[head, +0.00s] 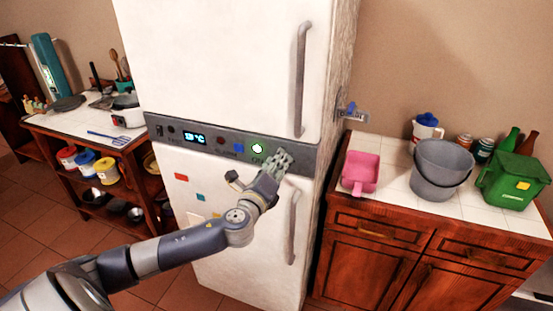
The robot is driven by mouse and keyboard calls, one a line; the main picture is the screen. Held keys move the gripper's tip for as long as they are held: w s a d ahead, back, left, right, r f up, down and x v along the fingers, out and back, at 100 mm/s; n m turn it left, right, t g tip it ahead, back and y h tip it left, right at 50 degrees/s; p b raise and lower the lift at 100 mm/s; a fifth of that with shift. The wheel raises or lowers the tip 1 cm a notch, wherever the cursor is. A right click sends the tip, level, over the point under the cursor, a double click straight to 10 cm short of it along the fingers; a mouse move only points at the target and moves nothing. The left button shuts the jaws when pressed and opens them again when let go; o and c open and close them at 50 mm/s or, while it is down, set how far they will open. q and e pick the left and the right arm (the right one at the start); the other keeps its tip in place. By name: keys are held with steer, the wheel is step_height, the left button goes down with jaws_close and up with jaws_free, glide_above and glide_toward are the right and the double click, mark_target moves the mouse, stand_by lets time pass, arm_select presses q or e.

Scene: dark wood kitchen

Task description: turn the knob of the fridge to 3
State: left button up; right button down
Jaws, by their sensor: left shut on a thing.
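The white fridge (229,60) stands in the middle of the head view. A grey control panel (228,148) crosses it between the upper and lower doors. My left gripper (282,158) is at the right part of the panel, just right of the green light. It is shut on the knob, which its fingers hide, so the knob's setting cannot be read. My right gripper is not in view.
A long upper handle (300,80) and a lower handle (292,228) are near my left gripper. The right counter holds a pink scoop (361,170), a grey bucket (441,168) and a green bin (514,182). A shelf unit with cookware (80,125) stands at left.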

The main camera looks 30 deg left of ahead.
arm_select(q)
steer(key=m+p, duration=0.2)
steer(key=m, duration=0.1)
steer(key=shift+d+m, duration=0.1)
steer(key=shift+m, duration=0.3)
stand_by(0.4)
steer(key=o, duration=1)
steer(key=v, duration=1.2)
